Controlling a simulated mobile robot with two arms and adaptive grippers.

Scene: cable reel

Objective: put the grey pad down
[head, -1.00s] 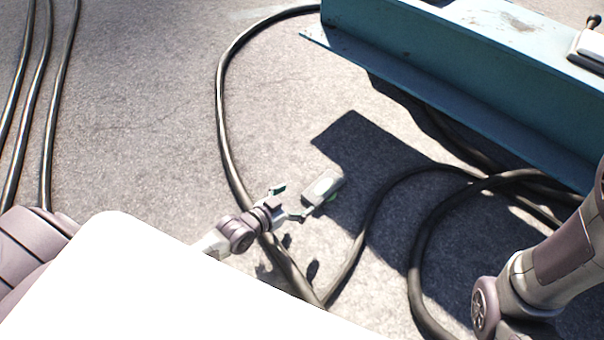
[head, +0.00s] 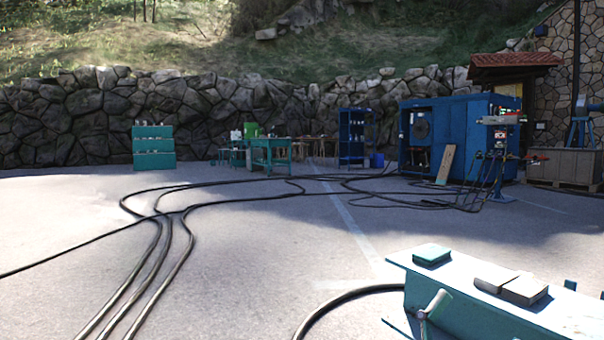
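Neither of my grippers shows in the head view now. The grey pad that was at a gripper's fingertips a second ago is not in view either, so I cannot tell whether it is still held. At the lower right stands a teal bench or beam (head: 468,300). On its top lie a small teal block (head: 432,254) and two greyish-brown blocks side by side, one (head: 494,279) left of the other (head: 525,290). I cannot tell if either is a pad.
Black cables (head: 165,262) run along the paved ground at the left, and another cable (head: 345,294) curves beside the bench. Farther off stand a blue cabinet (head: 455,135), a green table (head: 272,152) and a teal shelf (head: 153,148) before a stone wall. Open ground lies between.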

